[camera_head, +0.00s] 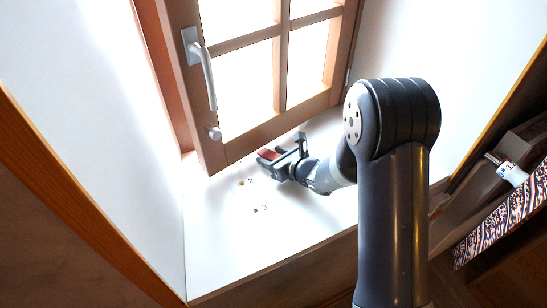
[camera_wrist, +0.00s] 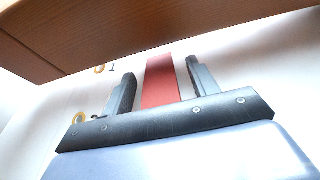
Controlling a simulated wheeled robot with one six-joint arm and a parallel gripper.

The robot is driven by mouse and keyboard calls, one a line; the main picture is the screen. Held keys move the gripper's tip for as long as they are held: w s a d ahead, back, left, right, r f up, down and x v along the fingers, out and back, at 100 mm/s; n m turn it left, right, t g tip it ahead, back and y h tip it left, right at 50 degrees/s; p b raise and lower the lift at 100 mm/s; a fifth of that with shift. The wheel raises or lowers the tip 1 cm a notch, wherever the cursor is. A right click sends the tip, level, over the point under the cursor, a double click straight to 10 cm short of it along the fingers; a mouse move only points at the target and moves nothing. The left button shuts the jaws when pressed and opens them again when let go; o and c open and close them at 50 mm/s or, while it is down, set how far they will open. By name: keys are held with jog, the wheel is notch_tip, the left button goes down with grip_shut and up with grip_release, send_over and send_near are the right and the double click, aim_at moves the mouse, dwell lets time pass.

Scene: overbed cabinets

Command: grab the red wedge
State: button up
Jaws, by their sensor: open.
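The red wedge (camera_wrist: 161,82) stands out as a red strip between the two fingers of my gripper (camera_wrist: 160,90) in the wrist view. Gaps show on both sides of it, so the open fingers flank it without visibly touching. In the head view, a small part of the red wedge (camera_head: 267,154) shows at the tip of my gripper (camera_head: 280,158), low over the white sill. The wedge's lower end is hidden behind the gripper body in the wrist view.
The white sill (camera_head: 225,240) is mostly clear, with small number marks.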

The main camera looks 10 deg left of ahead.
jog(key=c, duration=1)
jog(key=shift+c, duration=0.3)
jog(key=shift+r, duration=0.15)
